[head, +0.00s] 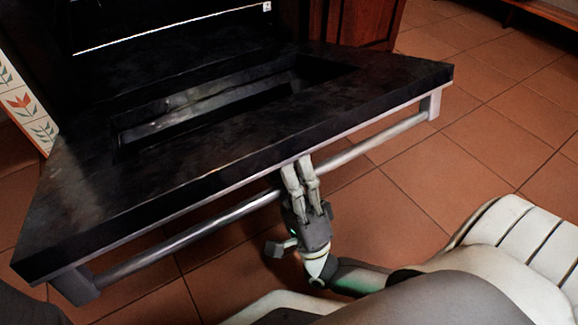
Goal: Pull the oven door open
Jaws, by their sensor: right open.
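The oven door (370,95) is black and swung far down, with its inner face up and a sunken window panel in its middle. Its metal bar handle (225,216) runs along the front edge, held by a bracket at each end. My right gripper (301,172) is at the middle of the handle, its fingers reaching up across the bar to the door's edge. Its jaws are open, and I cannot tell whether they touch the bar. My left gripper is not in view.
The dark oven cavity (170,18) is behind the door. A wooden cabinet (365,22) stands to its right, and a tile panel with painted flowers (22,108) is at the left. Bare terracotta floor (480,90) lies to the right.

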